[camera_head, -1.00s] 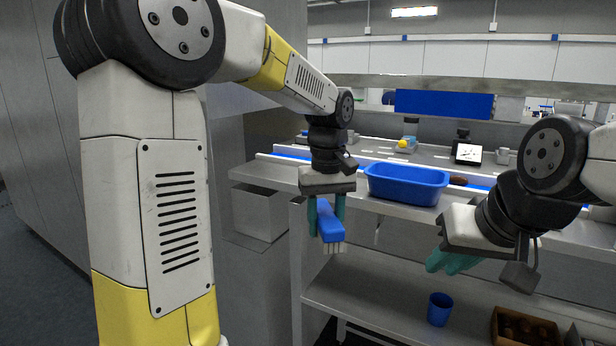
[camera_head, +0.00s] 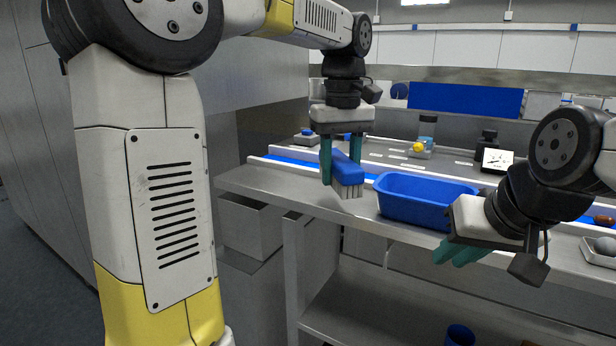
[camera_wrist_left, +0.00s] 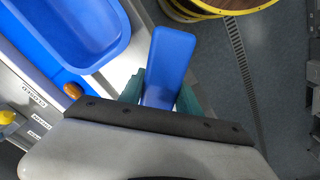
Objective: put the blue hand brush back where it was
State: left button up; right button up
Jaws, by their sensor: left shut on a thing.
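My left gripper (camera_head: 341,160) is shut on the blue hand brush (camera_head: 347,170), with one teal finger on each side of it. The brush hangs with its pale bristles down, at the counter's front edge and left of the blue tub. In the left wrist view, the brush's blue back (camera_wrist_left: 168,62) sticks out between the fingers (camera_wrist_left: 158,95), beside the counter edge with floor to the right. My right gripper (camera_head: 461,251) is in front of the counter, below the tub. Its teal fingers look close together, and their gap is hidden.
The blue tub (camera_head: 420,184) stands on the steel counter (camera_head: 265,190) near the front edge. Behind it are a yellow ball (camera_head: 418,147) and a dial device (camera_head: 495,160). A blue cup (camera_head: 460,335) is on the lower shelf. The counter left of the brush is clear.

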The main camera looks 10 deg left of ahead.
pick_arm(q)
send_over(294, 186)
jog(key=shift+d+f, duration=0.25)
jog(key=shift+f, duration=0.45)
jog(key=shift+w+a+f, duration=0.1)
jog(key=shift+a+f, duration=0.05)
jog(key=shift+f, duration=0.75)
jog(key=shift+w+a+f, duration=0.1)
jog(key=shift+f, duration=0.75)
jog(key=o, duration=1.3)
jog(key=shift+f, duration=0.15)
notch_tip(294, 186, up, 11)
jog(key=s+f+m+t+h, duration=0.1)
jog(key=s+m+t, duration=0.2)
jog(key=s, duration=0.8)
jog(key=s+f+m+t, duration=0.1)
jog(key=s+f, duration=0.3)
jog(key=s+d+f+t, duration=0.1)
jog(key=s+f, duration=0.3)
jog(key=s+d+f+m+t+h, duration=0.1)
jog(key=s+f, duration=0.3)
jog(key=s, duration=0.1)
jog(key=shift+m, duration=0.3)
